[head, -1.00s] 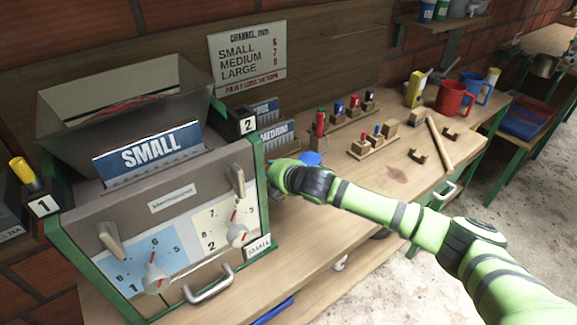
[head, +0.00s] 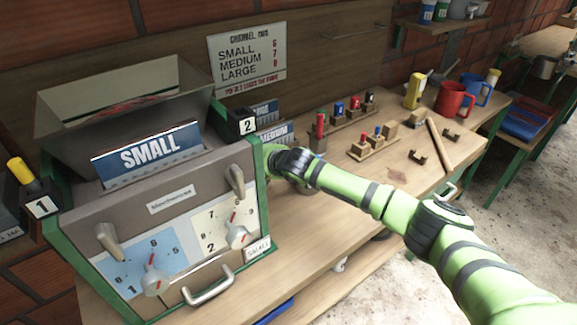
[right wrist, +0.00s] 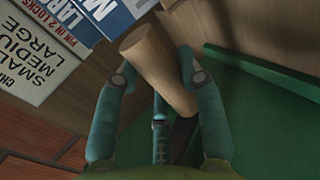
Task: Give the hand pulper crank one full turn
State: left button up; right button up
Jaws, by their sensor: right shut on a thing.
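The hand pulper (head: 165,205) stands at the left of the head view, a grey-brown box with a green frame, a hopper and a "SMALL" plate. My right arm reaches to its right side, where my right gripper is mostly hidden behind the frame. In the right wrist view my right gripper (right wrist: 157,72) is shut on a tapered wooden handle, which I take to be the crank handle (right wrist: 152,50). The handle lies between the teal fingers, beside a green panel (right wrist: 265,90). The rest of the crank is hidden. My left gripper is not in view.
The pulper's front has two dials, two levers and a metal pull (head: 208,287). Small plates (head: 275,132) stand behind my right wrist. The bench (head: 340,205) carries peg blocks, a red mug (head: 455,98) and a wooden bar (head: 440,143). Its front right is mostly clear.

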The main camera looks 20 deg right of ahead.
jog(key=shift+w+a+r, duration=0.1)
jog(key=shift+w+r, duration=0.55)
jog(key=shift+w, duration=0.05)
